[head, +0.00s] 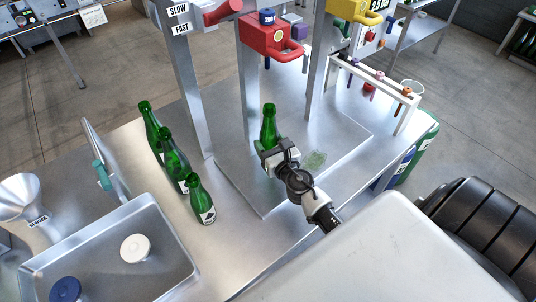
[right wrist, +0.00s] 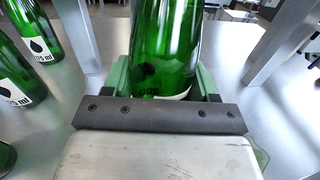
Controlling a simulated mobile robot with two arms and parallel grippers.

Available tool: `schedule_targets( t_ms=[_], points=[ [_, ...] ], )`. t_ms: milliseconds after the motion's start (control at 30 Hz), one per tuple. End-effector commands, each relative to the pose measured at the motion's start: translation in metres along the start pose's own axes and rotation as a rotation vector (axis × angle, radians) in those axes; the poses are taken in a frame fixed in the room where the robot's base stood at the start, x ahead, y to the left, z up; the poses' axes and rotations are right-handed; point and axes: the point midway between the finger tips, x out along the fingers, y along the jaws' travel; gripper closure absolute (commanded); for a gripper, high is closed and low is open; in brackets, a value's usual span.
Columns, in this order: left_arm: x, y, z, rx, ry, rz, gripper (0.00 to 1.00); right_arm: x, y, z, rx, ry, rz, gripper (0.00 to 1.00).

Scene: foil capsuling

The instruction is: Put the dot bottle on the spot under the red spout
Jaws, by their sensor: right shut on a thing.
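A green glass bottle (head: 268,125) is upright in my right gripper (head: 280,152), in front of and below the red spout unit (head: 270,36). In the right wrist view the green bottle (right wrist: 166,45) is between the green-padded fingers (right wrist: 165,82), which are shut on it. A dark mark and part of a white label show low on it; its shape is partly hidden, so I cannot tell if it is a dot. I cannot tell whether its base touches the steel plate (head: 245,185). The spot is not clearly visible. My left gripper is not in view.
Several green bottles (head: 201,200) stand left of the plate; two show drop labels in the right wrist view (right wrist: 17,92). Steel posts (head: 188,95) rise close to the held bottle. A metal tray (head: 180,262) is front left. A white rack (head: 404,112) is at right.

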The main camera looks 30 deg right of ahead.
Motion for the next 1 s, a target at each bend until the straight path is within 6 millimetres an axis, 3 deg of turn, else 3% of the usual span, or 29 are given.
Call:
schedule_targets(
  t_ms=[167, 467, 900, 933, 1000],
  points=[
    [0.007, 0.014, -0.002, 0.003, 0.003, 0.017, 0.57, 0.009, 0.002, -0.008, 0.001, -0.001, 0.000, 0.72],
    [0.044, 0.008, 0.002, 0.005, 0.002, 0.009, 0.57, 0.009, 0.002, -0.046, 0.001, 0.000, 0.000, 0.72],
    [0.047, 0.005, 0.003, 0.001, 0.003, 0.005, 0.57, 0.008, 0.002, -0.050, 0.000, -0.001, 0.000, 0.72],
    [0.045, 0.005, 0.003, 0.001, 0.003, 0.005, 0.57, 0.008, 0.002, -0.048, 0.001, 0.000, 0.000, 0.37],
    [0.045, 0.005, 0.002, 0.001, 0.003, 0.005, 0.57, 0.008, 0.002, -0.048, 0.001, 0.001, 0.000, 0.27]
  ],
)
